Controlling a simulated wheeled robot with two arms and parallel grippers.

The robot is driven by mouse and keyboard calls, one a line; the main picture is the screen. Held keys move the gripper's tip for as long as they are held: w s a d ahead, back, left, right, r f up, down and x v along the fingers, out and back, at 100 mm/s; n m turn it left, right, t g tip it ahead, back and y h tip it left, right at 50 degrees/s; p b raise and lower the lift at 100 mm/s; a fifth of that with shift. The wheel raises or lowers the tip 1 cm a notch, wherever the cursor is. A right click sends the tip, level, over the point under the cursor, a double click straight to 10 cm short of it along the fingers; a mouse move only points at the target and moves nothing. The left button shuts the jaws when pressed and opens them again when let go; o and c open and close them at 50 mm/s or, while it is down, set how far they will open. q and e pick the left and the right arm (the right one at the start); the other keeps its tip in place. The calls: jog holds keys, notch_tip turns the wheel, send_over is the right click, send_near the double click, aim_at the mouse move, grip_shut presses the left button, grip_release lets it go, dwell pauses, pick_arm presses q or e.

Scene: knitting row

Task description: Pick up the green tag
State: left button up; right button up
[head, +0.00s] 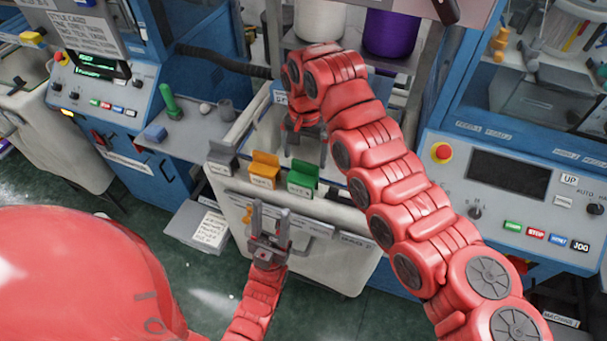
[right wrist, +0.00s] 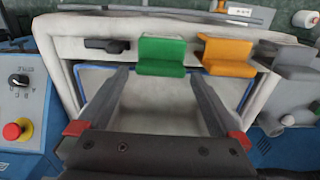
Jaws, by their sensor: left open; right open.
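The green tag (head: 303,176) is a bent clip on the front rim of a white bin (head: 322,232), at the right end of a row with an orange tag (head: 264,168) and a grey tag (head: 222,157). My right gripper (head: 304,153) is open and empty, above the bin just behind the green tag. In the right wrist view the green tag (right wrist: 162,55) appears beyond and between the open fingertips (right wrist: 160,76); I cannot tell the remaining gap. My left gripper (head: 270,218) is open and empty, in front of the bin below the tags.
The orange tag (right wrist: 228,57) is close beside the green one. A black handle (right wrist: 106,45) is on its other side. Blue machine panels stand left (head: 98,88) and right (head: 510,180) of the bin. A grey shelf (head: 200,128) holds small items.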

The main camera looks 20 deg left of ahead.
aim_at(305, 165)
notch_tip(305, 165, down, 4)
jog(key=shift+r+p, duration=0.1)
jog(key=shift+p, duration=0.65)
jog(key=shift+f+p, duration=0.25)
jog(key=shift+p, duration=0.1)
notch_tip(305, 165, down, 4)
jog(key=p, duration=0.2)
jog(key=shift+f+p, duration=0.2)
jog(key=shift+p, duration=0.15)
jog(key=shift+f, duration=0.25)
jog(key=c, duration=1)
jog(key=shift+a+r, duration=0.1)
